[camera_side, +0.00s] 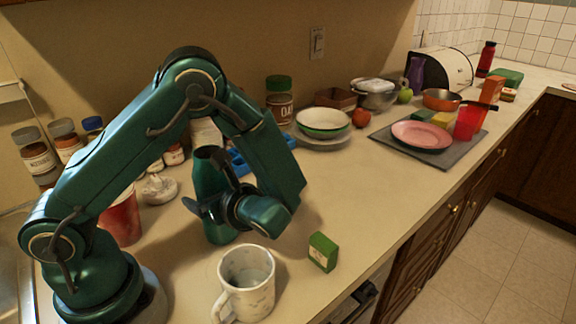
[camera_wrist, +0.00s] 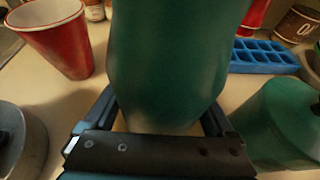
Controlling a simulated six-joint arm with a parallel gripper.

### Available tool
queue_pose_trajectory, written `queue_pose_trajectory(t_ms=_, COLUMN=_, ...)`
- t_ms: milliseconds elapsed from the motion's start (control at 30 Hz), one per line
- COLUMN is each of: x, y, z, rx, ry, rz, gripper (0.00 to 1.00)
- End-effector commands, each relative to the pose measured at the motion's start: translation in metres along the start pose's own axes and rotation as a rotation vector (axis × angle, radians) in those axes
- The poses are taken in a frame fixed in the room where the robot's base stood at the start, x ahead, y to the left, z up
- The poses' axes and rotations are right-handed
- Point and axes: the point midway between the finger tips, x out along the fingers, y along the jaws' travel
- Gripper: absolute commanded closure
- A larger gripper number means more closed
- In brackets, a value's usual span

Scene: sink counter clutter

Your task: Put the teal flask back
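The teal flask (camera_side: 208,185) stands upright on the counter, or very near it, behind my gripper in the side view. In the wrist view the flask (camera_wrist: 168,65) fills the middle, its lower end close to the camera and its top out of frame. My gripper (camera_wrist: 165,118) has one finger at each side of the flask's lower body. In the side view my gripper (camera_side: 213,203) is low at the flask, and my wrist hides part of it. The finger contact is hidden, so I cannot tell whether they press on it.
A white mug (camera_side: 247,283) and a green box (camera_side: 323,252) stand in front. A red cup (camera_side: 121,218) is left, also in the wrist view (camera_wrist: 57,38). A blue ice tray (camera_wrist: 262,57) lies behind. A grey mat (camera_side: 433,155) holds a pink plate (camera_side: 421,134). The counter's middle is clear.

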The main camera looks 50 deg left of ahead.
Motion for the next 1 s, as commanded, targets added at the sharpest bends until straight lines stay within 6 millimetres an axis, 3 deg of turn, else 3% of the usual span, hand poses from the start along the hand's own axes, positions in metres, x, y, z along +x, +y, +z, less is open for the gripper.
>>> queue_pose_trajectory(t_ms=367, x=-0.004, y=-0.001, z=0.003, rx=-0.002, ry=0.001, rz=-0.002, gripper=0.00)
queue_pose_trajectory(t_ms=800, x=-0.089, y=-0.001, z=0.002, rx=-0.002, ry=0.003, rz=-0.007, gripper=0.00)
queue_pose_trajectory(t_ms=1000, x=-0.114, y=-0.001, z=0.002, rx=-0.001, ry=0.001, rz=-0.002, gripper=0.00)
